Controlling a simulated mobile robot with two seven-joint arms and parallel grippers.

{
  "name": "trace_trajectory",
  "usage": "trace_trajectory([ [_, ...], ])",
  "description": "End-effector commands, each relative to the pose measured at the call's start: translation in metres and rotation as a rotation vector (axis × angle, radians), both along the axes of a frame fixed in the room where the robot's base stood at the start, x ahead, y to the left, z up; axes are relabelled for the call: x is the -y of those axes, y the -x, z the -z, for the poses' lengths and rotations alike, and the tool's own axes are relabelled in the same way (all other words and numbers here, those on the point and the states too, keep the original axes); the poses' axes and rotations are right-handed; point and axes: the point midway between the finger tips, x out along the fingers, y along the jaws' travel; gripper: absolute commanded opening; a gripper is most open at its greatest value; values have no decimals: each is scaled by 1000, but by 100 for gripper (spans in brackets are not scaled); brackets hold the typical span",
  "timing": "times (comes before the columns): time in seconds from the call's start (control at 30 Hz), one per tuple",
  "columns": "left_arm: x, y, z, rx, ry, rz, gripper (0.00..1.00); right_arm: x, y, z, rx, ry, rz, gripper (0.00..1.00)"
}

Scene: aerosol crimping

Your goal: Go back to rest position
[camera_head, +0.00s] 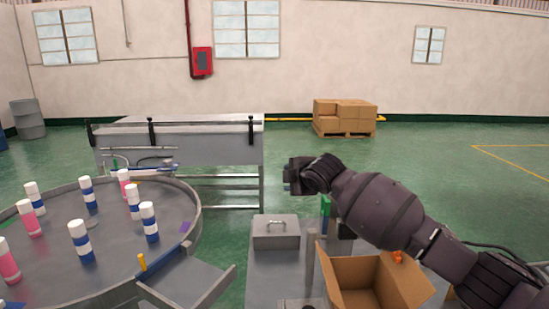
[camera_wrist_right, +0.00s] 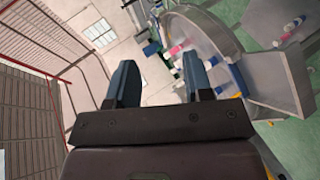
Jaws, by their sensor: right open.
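My right arm reaches in from the right in the head view. Its gripper (camera_head: 288,176) is raised above the grey bench, pointing left, with nothing in it. In the right wrist view the two fingers of the right gripper (camera_wrist_right: 160,82) are spread apart, with only background between them. My left gripper is in neither view.
A round grey table (camera_head: 110,250) at left carries several blue-and-white and pink-and-white cans. A chute (camera_head: 187,283) joins it. An open cardboard box (camera_head: 345,275) and a grey lidded metal box (camera_head: 276,236) sit below my right arm. Boxes (camera_head: 345,115) stand far back.

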Motion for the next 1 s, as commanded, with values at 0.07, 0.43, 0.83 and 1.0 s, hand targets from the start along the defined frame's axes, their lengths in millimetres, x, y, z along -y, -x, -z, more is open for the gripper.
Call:
trace_trajectory([
  [0.07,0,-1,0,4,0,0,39,-6,16,18,-11,-168,28,47],
  [0.43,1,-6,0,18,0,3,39,14,85,83,-83,-770,163,47],
  [0.83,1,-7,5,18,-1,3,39,83,168,164,-124,-1135,352,47],
  [1.0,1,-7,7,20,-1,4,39,119,211,203,-122,-1197,455,47],
])
